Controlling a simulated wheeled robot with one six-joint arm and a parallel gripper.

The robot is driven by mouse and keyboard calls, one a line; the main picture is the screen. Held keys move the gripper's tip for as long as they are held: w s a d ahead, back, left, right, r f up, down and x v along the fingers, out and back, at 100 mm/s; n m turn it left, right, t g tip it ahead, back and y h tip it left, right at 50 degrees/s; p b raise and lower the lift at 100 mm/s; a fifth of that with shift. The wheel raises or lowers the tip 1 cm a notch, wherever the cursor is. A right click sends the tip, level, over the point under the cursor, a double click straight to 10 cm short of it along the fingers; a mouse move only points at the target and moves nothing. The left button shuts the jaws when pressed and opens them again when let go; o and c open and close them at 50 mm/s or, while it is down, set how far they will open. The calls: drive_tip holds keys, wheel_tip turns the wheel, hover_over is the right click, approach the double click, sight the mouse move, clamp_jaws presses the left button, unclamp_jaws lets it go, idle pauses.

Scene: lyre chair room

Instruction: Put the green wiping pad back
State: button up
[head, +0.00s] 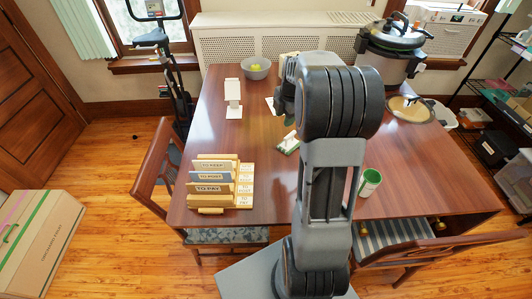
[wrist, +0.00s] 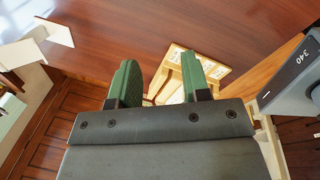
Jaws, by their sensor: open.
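A small white-and-green block (head: 288,143), which may be the green wiping pad, lies on the wooden table (head: 330,235) just left of my arm. My arm hides part of the table around it. My gripper (wrist: 160,76) has two green fingers spread apart with nothing seen between them. In the head view the dark gripper end is above the table, farther back than the block, and its fingertips are not clear. The wrist view does not clearly show the pad.
A wooden sorter with labelled cards (head: 213,185) stands at the front left, with a white stand (head: 233,98) behind it. A grey bowl (head: 256,69) and a large cooker (head: 392,45) are at the back. A green tin (head: 370,182) stands right of my arm.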

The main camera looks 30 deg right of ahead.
drive_tip(key=s+a+r+m, duration=0.1)
drive_tip(key=s+a+m, duration=0.8)
drive_tip(key=s+a+r+m+t, duration=0.1)
drive_tip(key=s+a+r+m, duration=0.1)
drive_tip(key=s+a+m, duration=0.6)
drive_tip(key=shift+s+a+r+m+t, duration=0.35)
drive_tip(key=shift+a+m, duration=0.45)
drive_tip(key=shift+a, duration=0.4)
drive_tip(key=shift+f, duration=0.1)
wheel_tip(320, 180, up, 3)
drive_tip(key=shift+f+p, duration=0.2)
drive_tip(key=shift+p, duration=0.85)
